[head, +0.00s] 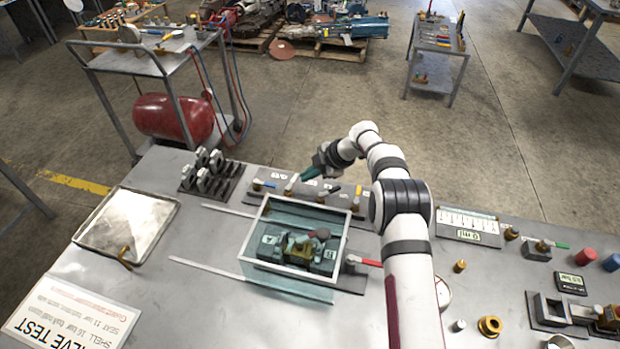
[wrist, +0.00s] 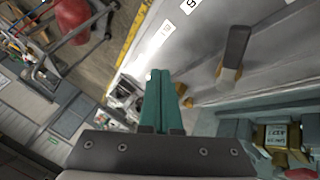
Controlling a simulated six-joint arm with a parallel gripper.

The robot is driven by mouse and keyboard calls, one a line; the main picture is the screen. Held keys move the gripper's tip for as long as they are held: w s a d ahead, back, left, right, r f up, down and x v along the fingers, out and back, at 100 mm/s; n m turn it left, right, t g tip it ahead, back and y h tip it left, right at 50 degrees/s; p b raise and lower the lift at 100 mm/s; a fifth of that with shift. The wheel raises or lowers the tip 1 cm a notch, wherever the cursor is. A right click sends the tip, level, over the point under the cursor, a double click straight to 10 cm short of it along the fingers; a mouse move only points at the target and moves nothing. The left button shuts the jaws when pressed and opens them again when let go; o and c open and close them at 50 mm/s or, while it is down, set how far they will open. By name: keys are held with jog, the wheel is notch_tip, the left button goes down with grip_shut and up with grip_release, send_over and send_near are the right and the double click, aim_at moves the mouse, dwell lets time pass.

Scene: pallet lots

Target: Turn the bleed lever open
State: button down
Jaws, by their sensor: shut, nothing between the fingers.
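A strip with several small lever valves (head: 316,199) runs along the back of the bench. I cannot read which one is the bleed lever. From left they include a blue lever (head: 264,184), a pale one (head: 291,183), a dark grey one (head: 328,191) and a yellow one (head: 358,191). The dark grey lever shows large on a brass body in the wrist view (wrist: 235,52). My gripper (head: 306,175) has teal fingers, shut and empty, close by the pale lever. In the wrist view the fingers (wrist: 160,95) partly cover a brass fitting (wrist: 183,92); contact cannot be told.
A clear open-topped guard (head: 259,215) encloses a valve block (head: 297,251) in front of the strip. A red-handled lever (head: 368,262) sticks out at its right. A rack of dark fittings (head: 211,174) stands left of the strip. A metal tray (head: 126,222) lies far left.

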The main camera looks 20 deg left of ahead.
jog(key=shift+w+a, duration=0.35)
jog(key=shift+a, duration=0.3)
dwell(0.3)
